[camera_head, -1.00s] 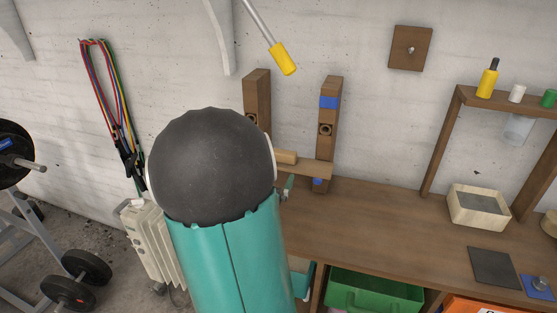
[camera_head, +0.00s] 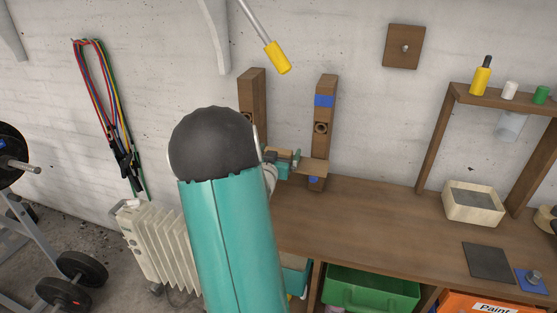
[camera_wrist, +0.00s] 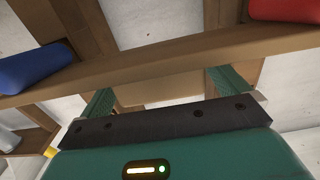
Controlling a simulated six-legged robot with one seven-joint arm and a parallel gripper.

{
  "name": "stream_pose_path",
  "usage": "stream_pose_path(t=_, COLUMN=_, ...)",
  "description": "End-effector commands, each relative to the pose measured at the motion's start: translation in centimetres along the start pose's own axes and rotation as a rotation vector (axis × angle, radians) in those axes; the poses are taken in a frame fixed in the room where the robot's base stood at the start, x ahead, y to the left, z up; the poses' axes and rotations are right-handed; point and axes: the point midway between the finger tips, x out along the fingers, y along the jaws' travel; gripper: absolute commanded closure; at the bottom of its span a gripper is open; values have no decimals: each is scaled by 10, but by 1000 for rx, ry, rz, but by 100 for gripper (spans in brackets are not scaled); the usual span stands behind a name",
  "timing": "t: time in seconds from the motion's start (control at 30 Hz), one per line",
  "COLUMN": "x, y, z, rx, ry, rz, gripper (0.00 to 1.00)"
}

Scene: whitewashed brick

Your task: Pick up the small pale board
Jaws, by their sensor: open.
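A small pale board (camera_head: 314,167) sits level at the lower part of two upright wooden posts on the workbench, in the head view. My gripper (camera_head: 284,163) is at its left part, with green fingers. My own arm hides the board's left end. In the wrist view my gripper (camera_wrist: 160,95) has its two green fingers wide apart. A long wooden strip (camera_wrist: 190,58) crosses above them; I cannot tell whether it is the board. No hold on the board shows.
The wooden posts (camera_head: 323,125) stand close to my gripper. The workbench top (camera_head: 370,215) is mostly clear. A pale tray (camera_head: 472,218), a dark square plate (camera_head: 488,263) and a shelf frame (camera_head: 437,140) are to the right. A green bin (camera_head: 372,290) is below. A white radiator (camera_head: 165,245) stands left.

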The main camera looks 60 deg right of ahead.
Motion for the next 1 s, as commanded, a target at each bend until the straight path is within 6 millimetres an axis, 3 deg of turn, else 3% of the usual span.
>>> stream_pose_path(t=0.17, x=0, y=0, z=0, rx=0, ry=0, rz=0, gripper=2)
stream_pose_path(t=0.4, x=0, y=0, z=0, rx=0, ry=0, rz=0, gripper=47)
stream_pose_path(t=0.77, x=0, y=0, z=-6, rx=1, ry=3, rz=1, gripper=47)
stream_pose_path(t=1.0, x=-1, y=0, z=-35, rx=4, ry=5, rz=1, gripper=47)
